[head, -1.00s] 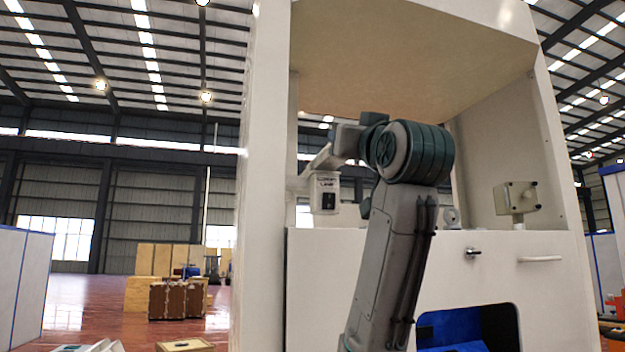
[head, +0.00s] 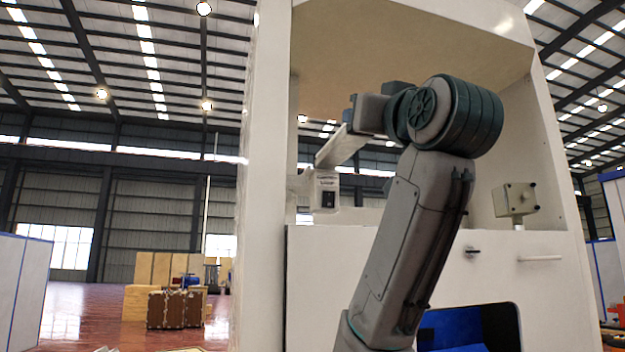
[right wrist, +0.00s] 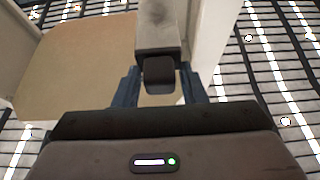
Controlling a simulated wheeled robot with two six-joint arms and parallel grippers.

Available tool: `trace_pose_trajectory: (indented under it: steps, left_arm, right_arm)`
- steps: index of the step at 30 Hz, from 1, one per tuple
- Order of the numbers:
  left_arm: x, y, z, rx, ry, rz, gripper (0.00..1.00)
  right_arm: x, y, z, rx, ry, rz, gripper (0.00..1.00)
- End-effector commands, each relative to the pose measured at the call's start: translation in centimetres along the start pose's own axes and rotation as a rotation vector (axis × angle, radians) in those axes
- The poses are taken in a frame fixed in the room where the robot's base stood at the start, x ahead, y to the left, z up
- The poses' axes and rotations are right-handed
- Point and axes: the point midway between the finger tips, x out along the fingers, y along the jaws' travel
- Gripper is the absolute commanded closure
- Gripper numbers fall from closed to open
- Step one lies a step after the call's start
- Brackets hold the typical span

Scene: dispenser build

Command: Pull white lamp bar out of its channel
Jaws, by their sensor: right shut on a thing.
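The lamp bar is a pale, flat bar (head: 341,147) in the upper opening of the white cabinet. It slants up to the right from above the white box with a dark switch (head: 327,188). My right gripper (head: 352,118) is at its near upper end. In the right wrist view the bar (right wrist: 158,28) runs away from me, its dark end cap between the two fingers of my right gripper (right wrist: 159,76), which is shut on it. I cannot tell how much of the far end is still in the channel. My left gripper is not in view.
The white cabinet (head: 262,200) surrounds the work area, with side walls and a top panel. A beige box on a stem (head: 515,199) stands at the right on the ledge. A knob (head: 473,251) and a handle (head: 540,258) stick out of the front panel.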

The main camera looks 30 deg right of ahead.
Motion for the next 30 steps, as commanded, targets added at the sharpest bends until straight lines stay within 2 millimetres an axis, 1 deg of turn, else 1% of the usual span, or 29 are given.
trace_pose_trajectory:
  steps: [1, 18, 22, 30]
  left_arm:
    - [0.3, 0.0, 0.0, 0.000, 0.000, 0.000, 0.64]
    - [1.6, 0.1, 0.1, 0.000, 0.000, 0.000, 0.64]
    - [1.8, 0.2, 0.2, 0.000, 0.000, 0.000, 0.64]
    - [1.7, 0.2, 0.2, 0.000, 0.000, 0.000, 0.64]
  right_arm:
    - [-0.5, 0.0, -0.2, 0.001, 0.003, -0.001, 0.94]
    - [-3.9, 0.0, -1.8, 0.000, 0.002, 0.000, 0.94]
    - [-4.3, 0.0, -2.1, 0.000, 0.002, 0.000, 0.94]
    - [-4.3, 0.0, -2.1, 0.000, 0.001, 0.000, 0.94]
